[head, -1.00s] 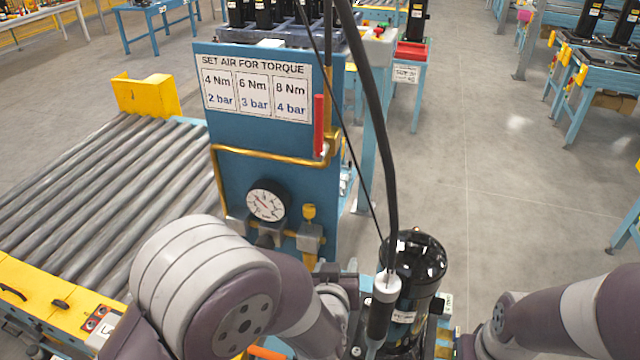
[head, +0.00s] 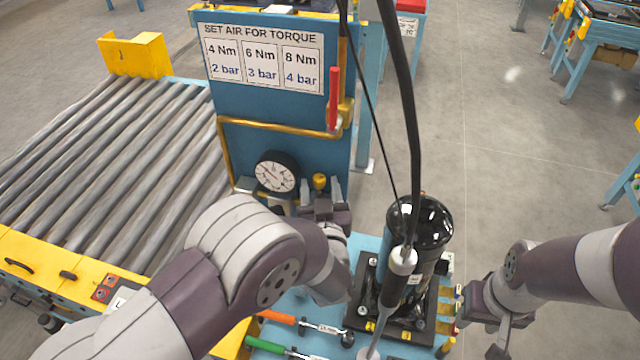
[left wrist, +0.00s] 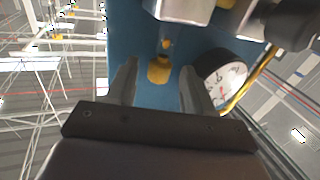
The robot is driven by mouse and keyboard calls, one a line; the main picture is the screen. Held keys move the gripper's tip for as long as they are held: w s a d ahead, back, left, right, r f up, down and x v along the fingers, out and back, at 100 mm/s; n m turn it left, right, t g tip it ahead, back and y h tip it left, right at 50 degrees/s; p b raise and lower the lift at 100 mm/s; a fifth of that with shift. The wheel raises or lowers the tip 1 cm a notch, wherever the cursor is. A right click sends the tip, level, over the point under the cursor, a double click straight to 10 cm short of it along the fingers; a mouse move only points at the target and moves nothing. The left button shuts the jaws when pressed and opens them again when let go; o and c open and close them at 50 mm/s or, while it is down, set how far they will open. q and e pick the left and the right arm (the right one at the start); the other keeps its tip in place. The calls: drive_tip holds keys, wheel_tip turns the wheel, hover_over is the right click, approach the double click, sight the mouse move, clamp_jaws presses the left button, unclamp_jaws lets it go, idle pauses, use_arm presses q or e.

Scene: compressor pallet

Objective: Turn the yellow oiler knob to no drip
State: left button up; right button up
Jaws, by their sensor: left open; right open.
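The yellow oiler knob (head: 319,181) is on the front of the blue panel, right of the round gauge (head: 275,172). In the left wrist view the knob (left wrist: 159,70) shows between the fingertips, with space on both sides. My left gripper (head: 320,192) is open in front of the knob, one finger to each side and not visibly touching it. The gauge also shows in the left wrist view (left wrist: 221,80), beside one finger. The oiler's lower part is hidden behind my gripper in the head view. My right gripper (head: 485,325) is open and empty at the lower right.
A sign with torque and pressure values (head: 263,57) is on the panel above a brass pipe (head: 270,124). A red handle (head: 333,97) is at the panel's right edge.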

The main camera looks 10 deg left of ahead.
use_arm(q)
drive_tip(key=shift+w, duration=0.2)
drive_tip(key=shift+s, duration=0.1)
drive_tip(key=shift+c, duration=0.3)
clamp_jaws()
